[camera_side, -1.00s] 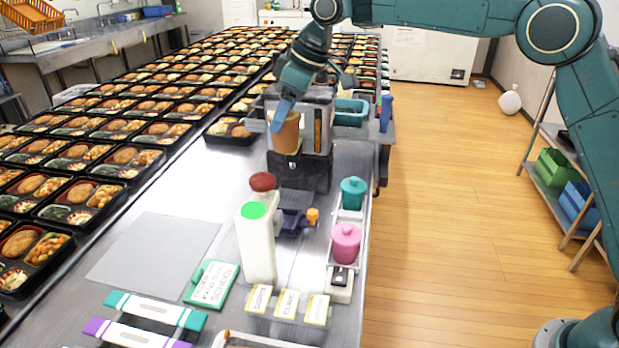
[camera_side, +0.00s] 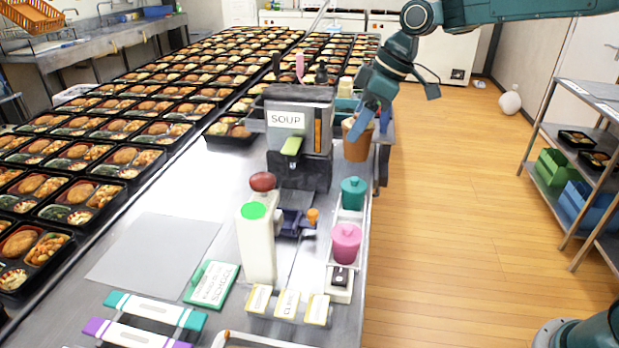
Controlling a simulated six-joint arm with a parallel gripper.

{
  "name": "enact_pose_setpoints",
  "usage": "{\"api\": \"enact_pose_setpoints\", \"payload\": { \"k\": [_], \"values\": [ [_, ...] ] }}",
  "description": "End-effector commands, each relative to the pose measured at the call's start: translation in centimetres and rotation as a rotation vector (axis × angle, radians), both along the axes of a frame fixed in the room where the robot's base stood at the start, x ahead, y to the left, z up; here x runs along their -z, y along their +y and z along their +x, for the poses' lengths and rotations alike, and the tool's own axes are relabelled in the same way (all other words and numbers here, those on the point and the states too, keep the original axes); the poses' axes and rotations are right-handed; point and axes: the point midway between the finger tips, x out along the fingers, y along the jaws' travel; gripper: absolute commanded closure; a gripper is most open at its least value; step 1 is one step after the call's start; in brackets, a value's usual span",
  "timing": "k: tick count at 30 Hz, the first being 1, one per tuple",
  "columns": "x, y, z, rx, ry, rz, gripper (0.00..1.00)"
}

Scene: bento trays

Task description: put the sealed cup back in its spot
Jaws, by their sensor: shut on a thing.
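My gripper (camera_side: 364,122) is shut on a brown cup (camera_side: 357,147) and holds it roughly upright. In the picture the cup is just right of the grey soup machine (camera_side: 310,108), above the counter's right edge. The fingers cover part of the cup's rim, and I cannot tell whether its top is sealed. A narrow pale rack (camera_side: 343,218) along the counter's right edge holds a teal lidded pot (camera_side: 353,193) and a pink lidded pot (camera_side: 346,243).
A white bottle with a green top (camera_side: 257,245) and a red-topped container (camera_side: 263,185) stand in front of the machine. Small label cards (camera_side: 287,304) lie near the front. Bento trays (camera_side: 85,190) fill the left. A grey mat (camera_side: 150,250) lies clear.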

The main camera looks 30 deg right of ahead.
Motion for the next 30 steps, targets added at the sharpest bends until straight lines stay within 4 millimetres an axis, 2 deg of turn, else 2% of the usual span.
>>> {"api": "enact_pose_setpoints", "payload": {
  "k": [5, 11, 30],
  "values": [
    [0.2, 0.0, 0.0, 0.000, 0.000, 0.000, 1.00],
    [2.2, 0.1, 0.0, 0.000, 0.002, 0.001, 1.00],
    [13.9, 0.0, 0.0, 0.000, 0.004, 0.001, 1.00]
  ]
}}
